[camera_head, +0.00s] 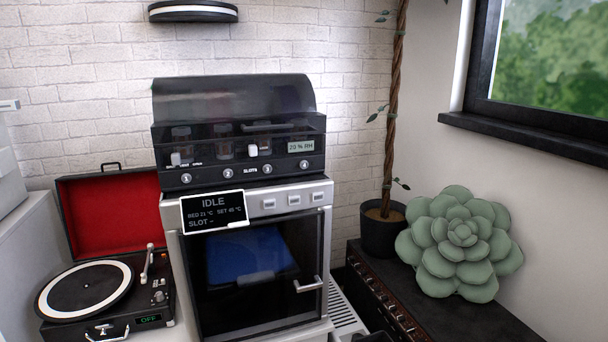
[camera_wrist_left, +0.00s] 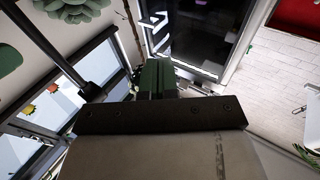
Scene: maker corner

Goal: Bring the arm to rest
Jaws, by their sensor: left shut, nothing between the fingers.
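My left gripper (camera_wrist_left: 156,77) shows in the left wrist view, its two green fingers together with nothing between them. It is in free air, apart from the things around it. In that view the dark glass door of the printer (camera_wrist_left: 195,30) lies beyond the fingers. Neither gripper can be made out in the head view. My right gripper is in neither view.
In the head view the printer (camera_head: 325,240) has its door shut, its screen (camera_head: 213,211) reading IDLE. A record player (camera_head: 85,290) with open red lid stands left. A potted plant (camera_head: 382,238) and green succulent cushion (camera_head: 458,243) stand right, below a window (camera_head: 550,65).

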